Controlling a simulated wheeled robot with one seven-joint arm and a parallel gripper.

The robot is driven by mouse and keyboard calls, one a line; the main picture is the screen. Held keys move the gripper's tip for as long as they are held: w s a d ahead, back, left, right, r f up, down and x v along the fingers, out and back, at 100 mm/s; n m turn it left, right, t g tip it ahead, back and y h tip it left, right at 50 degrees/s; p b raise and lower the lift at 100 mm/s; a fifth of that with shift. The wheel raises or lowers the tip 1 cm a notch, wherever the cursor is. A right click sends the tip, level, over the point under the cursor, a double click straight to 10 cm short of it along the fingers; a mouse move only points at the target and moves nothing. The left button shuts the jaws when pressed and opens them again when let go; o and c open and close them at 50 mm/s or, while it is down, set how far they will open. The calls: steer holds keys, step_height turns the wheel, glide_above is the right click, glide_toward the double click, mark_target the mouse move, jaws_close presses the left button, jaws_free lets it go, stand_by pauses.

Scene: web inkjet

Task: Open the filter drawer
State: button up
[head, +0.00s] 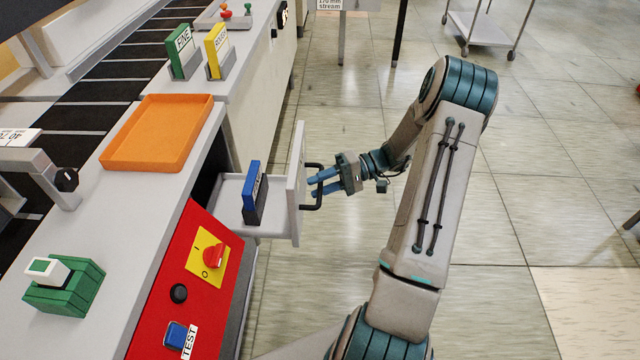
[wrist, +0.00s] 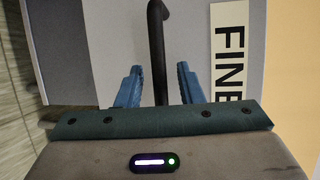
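The filter drawer (head: 296,185) stands pulled out from the front of the grey machine in the head view, with its inside showing. A blue filter cartridge (head: 255,192) stands upright in it. A dark bar handle (head: 316,165) is on the drawer front. My gripper (head: 314,187) is at the handle. In the wrist view, my blue fingers stand apart on either side of the handle (wrist: 157,40), with a gap on each side. A label reading FINE (wrist: 229,50) is on the drawer front beside the handle.
A red panel (head: 155,300) with a red knob (head: 214,256) and a blue TEST button (head: 178,335) is left of the drawer. An orange tray (head: 157,135) and a green block (head: 64,288) are on the machine top. The tiled floor to the right is mostly clear.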

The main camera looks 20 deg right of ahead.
steer(key=d+r, duration=0.2)
steer(key=d, duration=1.1)
steer(key=shift+s+d+r+p, duration=0.25)
steer(key=shift+s+d+p, duration=0.1)
steer(key=shift+s, duration=0.1)
steer(key=shift+a+r, duration=0.1)
steer(key=s+a+r+g+h+p, duration=0.2)
steer(key=a+r+h+p, duration=0.15)
steer(key=a+r, duration=0.35)
steer(key=s+a+r+g+h+p, duration=0.25)
steer(key=a+r+h, duration=0.25)
steer(key=a+r, duration=0.25)
steer(key=s+a+r+t+h+p, duration=0.3)
steer(key=s+a+r+p, duration=0.1)
steer(key=s+r, duration=0.2)
steer(key=s+a+r+n+t+h+p, duration=0.1)
steer(key=s+a+r+t+h+p, duration=0.2)
steer(key=r, duration=0.5)
steer(key=s+a+h+p, duration=0.1)
steer(key=s+p, duration=0.1)
steer(key=s, duration=0.1)
steer(key=shift+s+r, duration=0.3)
steer(key=shift+r, duration=0.1)
steer(key=shift+h, duration=0.25)
